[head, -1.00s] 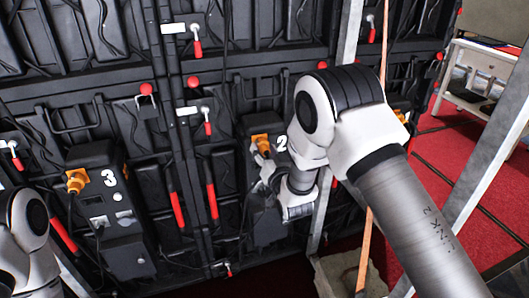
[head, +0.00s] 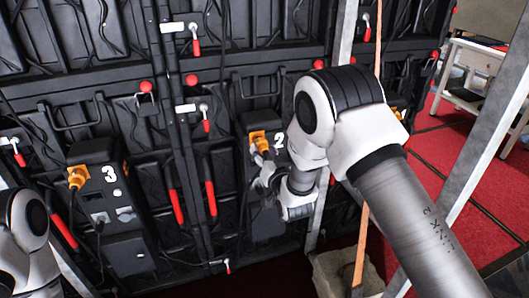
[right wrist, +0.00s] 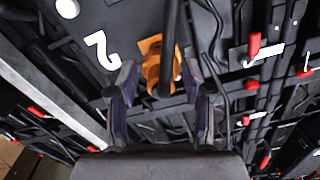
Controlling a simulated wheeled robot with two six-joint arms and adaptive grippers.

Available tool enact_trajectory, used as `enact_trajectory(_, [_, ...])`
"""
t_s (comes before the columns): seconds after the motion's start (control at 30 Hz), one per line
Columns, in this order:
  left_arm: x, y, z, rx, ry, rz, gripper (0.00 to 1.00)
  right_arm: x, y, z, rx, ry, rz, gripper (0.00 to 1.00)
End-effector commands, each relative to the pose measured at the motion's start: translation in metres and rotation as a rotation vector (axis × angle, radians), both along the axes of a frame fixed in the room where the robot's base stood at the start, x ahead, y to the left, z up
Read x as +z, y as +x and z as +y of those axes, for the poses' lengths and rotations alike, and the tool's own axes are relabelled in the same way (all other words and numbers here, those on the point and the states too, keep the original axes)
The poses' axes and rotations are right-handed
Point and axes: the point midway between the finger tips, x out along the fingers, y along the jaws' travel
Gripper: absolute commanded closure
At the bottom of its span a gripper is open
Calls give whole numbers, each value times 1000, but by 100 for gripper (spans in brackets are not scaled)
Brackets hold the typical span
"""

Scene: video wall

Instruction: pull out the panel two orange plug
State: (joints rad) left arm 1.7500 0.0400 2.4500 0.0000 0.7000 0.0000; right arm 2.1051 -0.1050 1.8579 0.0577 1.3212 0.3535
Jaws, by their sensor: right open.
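The orange plug of panel two (head: 257,137) sits in the black box (head: 282,158) marked with a white 2. In the right wrist view the plug (right wrist: 152,58) is just ahead of my fingers, with a thick black cable running back between them. My right gripper (head: 264,160) is at the plug and partly covers its lower side in the head view. Its fingers (right wrist: 160,80) are open, one on each side of the cable and the plug's near end. I cannot tell whether they touch it. My left gripper is out of view; only part of my left arm shows.
To the left, the box marked 3 (head: 107,200) has its own orange plug (head: 77,177). Red-handled latches (head: 211,198) stand out from the black panels. A metal post (head: 343,35) and an orange strap (head: 361,245) are close to my right arm.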

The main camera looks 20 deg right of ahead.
Motion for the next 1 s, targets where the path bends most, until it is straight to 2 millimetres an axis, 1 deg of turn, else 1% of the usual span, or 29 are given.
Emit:
enact_trajectory(0.13, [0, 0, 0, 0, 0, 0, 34, 0, -5, 0, 0, 0, 0, 50])
enact_trajectory(0.23, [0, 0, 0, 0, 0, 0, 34, 0, -20, -1, 1, -1, 2, 50])
enact_trajectory(0.5, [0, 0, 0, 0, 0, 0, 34, -1, -89, -3, 0, -1, 5, 50])
enact_trajectory(0.6, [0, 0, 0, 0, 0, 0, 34, -1, -108, -4, -1, -1, 4, 50])
enact_trajectory(0.73, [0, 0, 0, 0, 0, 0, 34, 0, -119, -4, 0, 0, 0, 50])
enact_trajectory(1.0, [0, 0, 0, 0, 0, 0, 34, 0, -121, -4, 0, 0, 0, 50])
